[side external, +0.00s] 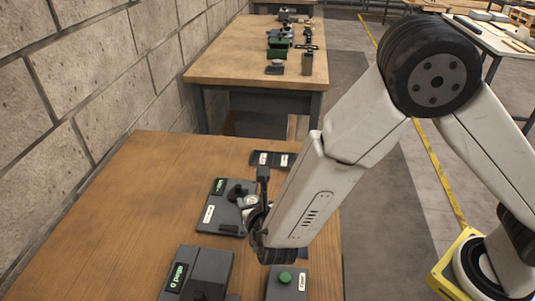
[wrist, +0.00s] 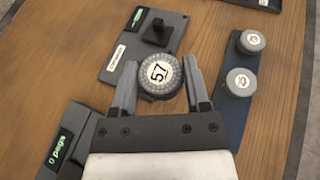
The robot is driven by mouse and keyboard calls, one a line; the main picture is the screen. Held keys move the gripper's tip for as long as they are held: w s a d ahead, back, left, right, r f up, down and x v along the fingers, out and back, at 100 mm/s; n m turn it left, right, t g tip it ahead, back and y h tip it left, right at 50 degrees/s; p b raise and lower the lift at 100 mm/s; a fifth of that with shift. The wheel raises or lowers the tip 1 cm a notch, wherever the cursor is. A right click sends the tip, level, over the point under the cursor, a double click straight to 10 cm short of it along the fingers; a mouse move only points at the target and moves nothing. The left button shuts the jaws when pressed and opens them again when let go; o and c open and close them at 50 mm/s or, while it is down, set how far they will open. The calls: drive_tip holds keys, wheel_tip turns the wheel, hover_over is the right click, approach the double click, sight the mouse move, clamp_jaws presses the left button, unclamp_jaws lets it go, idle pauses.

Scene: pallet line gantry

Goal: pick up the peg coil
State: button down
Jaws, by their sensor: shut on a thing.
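In the wrist view the coil overlaps the edge of that plate (wrist: 120,40), which carries a black post and a small green display. I cannot tell whether the coil is clear of the surface.
A dark strip (wrist: 232,115) with two smaller labelled round discs lies right of my gripper in the wrist view. A box with a "0 pegs" display (wrist: 65,148) is at lower left. A box with a green button (side external: 286,285) stands nearby. The table's left side (side external: 110,225) is clear.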

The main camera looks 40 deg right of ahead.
drive_tip(key=s+d+r, duration=0.2)
drive_tip(key=s+r, duration=0.1)
drive_tip(key=s, duration=0.3)
drive_tip(key=shift+s+d, duration=0.25)
drive_tip(key=shift+d, duration=0.05)
drive_tip(key=shift+r, duration=0.1)
idle(0.3)
drive_tip(key=w+d, duration=0.5)
drive_tip(key=d, duration=0.5)
drive_tip(key=w+d, duration=0.5)
drive_tip(key=d, duration=0.6)
drive_tip(key=shift+f, duration=0.3)
drive_tip(key=shift+w+d, duration=0.1)
